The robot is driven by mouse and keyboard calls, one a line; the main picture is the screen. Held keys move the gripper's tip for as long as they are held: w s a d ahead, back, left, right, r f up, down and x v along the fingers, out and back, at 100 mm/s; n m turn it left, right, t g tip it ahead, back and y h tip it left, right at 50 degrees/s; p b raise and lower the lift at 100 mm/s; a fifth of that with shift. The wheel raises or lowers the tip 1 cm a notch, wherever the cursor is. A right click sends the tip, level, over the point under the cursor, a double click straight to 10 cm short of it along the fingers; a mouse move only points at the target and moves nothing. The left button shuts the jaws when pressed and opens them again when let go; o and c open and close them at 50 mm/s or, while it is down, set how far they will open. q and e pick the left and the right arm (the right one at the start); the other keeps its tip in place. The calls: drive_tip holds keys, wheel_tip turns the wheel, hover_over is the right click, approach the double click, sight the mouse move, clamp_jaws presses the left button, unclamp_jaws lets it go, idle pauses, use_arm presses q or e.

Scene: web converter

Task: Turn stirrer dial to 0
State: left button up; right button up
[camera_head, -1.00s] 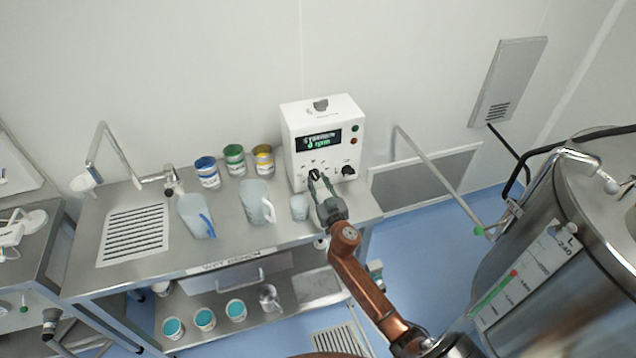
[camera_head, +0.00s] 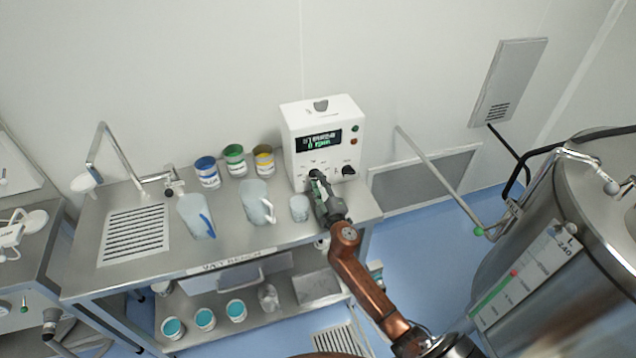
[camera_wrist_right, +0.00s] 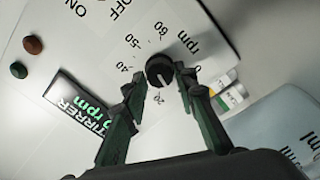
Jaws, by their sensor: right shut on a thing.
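The stirrer control box (camera_head: 328,118) is white and stands at the right end of the steel bench. Its display (camera_head: 318,141) reads 0 rpm in green; the display also shows in the wrist view (camera_wrist_right: 80,115). The black stirrer dial (camera_wrist_right: 158,70) has rpm numbers around it, partly hidden by my fingers. My right gripper (camera_wrist_right: 160,78) has one finger on each side of the dial and is shut on it. In the head view my right gripper (camera_head: 318,183) covers part of the dial. My left gripper is out of view.
A second black knob (camera_head: 348,171) is right of the dial, below green and red buttons. A small cup (camera_head: 299,208), a jug (camera_head: 257,203) and several coloured tins (camera_head: 207,172) stand left of my gripper. A steel tank (camera_head: 560,260) is at right.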

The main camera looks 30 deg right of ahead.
drive_tip(key=n, duration=0.5)
drive_tip(key=shift+n, duration=0.3)
drive_tip(key=n+p, duration=0.1)
drive_tip(key=n, duration=0.4)
drive_tip(key=shift+f+n, duration=0.1)
drive_tip(key=shift+n, duration=0.3)
drive_tip(key=o, duration=1.2)
drive_tip(key=shift+c, duration=0.2)
drive_tip(key=v, duration=1.2)
